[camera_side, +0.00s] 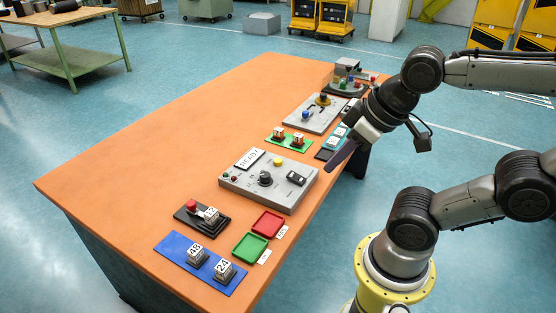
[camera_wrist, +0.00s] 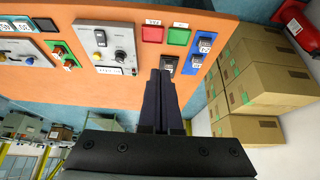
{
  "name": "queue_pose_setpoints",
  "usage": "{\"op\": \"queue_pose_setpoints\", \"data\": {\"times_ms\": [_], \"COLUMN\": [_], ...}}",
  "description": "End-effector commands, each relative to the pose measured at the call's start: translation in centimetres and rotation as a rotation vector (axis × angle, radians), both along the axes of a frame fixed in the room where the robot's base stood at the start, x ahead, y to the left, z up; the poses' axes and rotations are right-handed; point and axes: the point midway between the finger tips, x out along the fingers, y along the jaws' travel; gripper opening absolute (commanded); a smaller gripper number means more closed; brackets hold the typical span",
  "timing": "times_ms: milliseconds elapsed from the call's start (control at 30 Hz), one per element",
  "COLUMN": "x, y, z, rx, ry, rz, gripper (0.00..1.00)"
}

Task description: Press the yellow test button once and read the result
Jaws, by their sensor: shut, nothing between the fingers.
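The grey panel (camera_side: 240,187) sits mid-table in the side view. A small yellow button (camera_side: 277,161) is on its far part, near a black knob (camera_side: 265,178) and a black switch (camera_side: 296,178). A white display (camera_side: 249,159) at the back seems to read READY. My gripper (camera_side: 329,169) is shut and empty, above and to the right of the panel, apart from it. In the wrist view the panel (camera_wrist: 108,27) is upside down at upper left; the yellow button (camera_wrist: 97,57) is small there. My shut fingers (camera_wrist: 161,72) point up the picture, right of the panel.
Red (camera_side: 267,223) and green (camera_side: 250,247) trays, a blue mat (camera_side: 172,243) with numbered blocks and a black base with a red button (camera_side: 192,205) stand nearer. A lever panel (camera_side: 315,113) and green mat (camera_side: 277,143) lie beyond. The table's left side (camera_side: 150,150) is clear.

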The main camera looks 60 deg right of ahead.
Motion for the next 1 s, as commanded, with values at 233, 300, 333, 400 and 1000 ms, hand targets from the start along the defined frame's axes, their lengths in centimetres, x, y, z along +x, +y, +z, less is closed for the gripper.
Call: {"op": "queue_pose_setpoints", "data": {"times_ms": [233,300,333,400,1000], "x": [0.0,0.0,0.0,0.0,1.6], "y": [0.0,0.0,0.0,0.0,2.3], "z": [0.0,0.0,0.0,0.0,1.8], "rx": [0.000,0.000,0.000,0.000,0.156], "ry": [0.000,0.000,0.000,0.000,-0.056], "rz": [0.000,0.000,0.000,0.000,-0.063], "gripper": [0.00,0.00,0.00,0.00,0.00]}}
